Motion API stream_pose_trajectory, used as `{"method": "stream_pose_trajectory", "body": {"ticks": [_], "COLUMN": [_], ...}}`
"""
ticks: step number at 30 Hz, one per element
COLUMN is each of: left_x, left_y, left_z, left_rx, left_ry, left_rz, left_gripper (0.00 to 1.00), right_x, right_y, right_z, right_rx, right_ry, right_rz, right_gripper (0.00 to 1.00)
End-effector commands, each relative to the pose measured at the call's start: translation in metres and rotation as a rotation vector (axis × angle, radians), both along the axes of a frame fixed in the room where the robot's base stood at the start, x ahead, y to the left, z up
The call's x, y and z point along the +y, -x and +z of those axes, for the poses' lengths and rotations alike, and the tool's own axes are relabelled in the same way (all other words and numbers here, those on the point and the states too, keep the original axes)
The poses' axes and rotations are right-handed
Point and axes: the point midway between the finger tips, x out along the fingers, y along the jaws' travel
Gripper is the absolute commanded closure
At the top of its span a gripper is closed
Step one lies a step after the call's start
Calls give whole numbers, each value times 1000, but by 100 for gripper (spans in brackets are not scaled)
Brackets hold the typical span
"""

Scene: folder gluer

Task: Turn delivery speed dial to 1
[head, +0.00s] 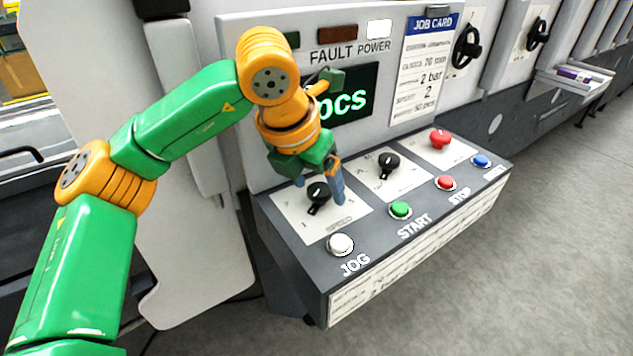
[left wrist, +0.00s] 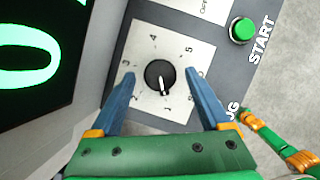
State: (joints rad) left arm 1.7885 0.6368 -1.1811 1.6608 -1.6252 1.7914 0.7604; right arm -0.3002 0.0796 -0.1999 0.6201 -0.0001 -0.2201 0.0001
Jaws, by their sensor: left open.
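The speed dial (head: 318,193) is a black knob on a white plate at the left of the sloped control panel, above the JOG button. In the left wrist view the dial (left wrist: 160,75) sits in the middle of its numbered plate, and its white pointer line points down towards the 1. My left gripper (head: 320,188) is over this dial. Its two blue fingers are open and stand on either side of the knob, with a visible gap to each side in the wrist view (left wrist: 161,73). I cannot tell how high the fingertips are above the plate.
A second black dial (head: 388,163) and a red knob (head: 439,139) are to the right. White JOG (head: 340,243), green START (head: 400,209), red STOP (head: 446,183) and blue (head: 481,160) buttons line the front. The display (head: 350,95) and job card (head: 424,70) rise behind.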

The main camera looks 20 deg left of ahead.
Motion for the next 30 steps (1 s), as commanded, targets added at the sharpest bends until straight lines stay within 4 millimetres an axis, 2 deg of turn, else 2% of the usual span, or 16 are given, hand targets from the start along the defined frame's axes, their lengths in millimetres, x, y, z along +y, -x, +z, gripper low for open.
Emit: {"method": "stream_pose_trajectory", "body": {"ticks": [9,11,24,26,30], "left_x": [5,6,7,7,7], "left_y": [21,24,26,26,26], "left_z": [55,61,65,69,103], "left_rx": [-4,-2,0,0,-1], "left_ry": [1,1,0,0,0], "left_rz": [0,0,0,0,0], "left_gripper": [20,20,20,20,20], "right_x": [0,0,0,0,0], "right_y": [0,0,0,0,0], "right_z": [-3,-3,-3,1,36], "right_rx": [0,0,0,0,0], "right_ry": [0,0,0,0,0], "right_rz": [0,0,0,0,0], "right_gripper": [50,50,50,50,50]}}
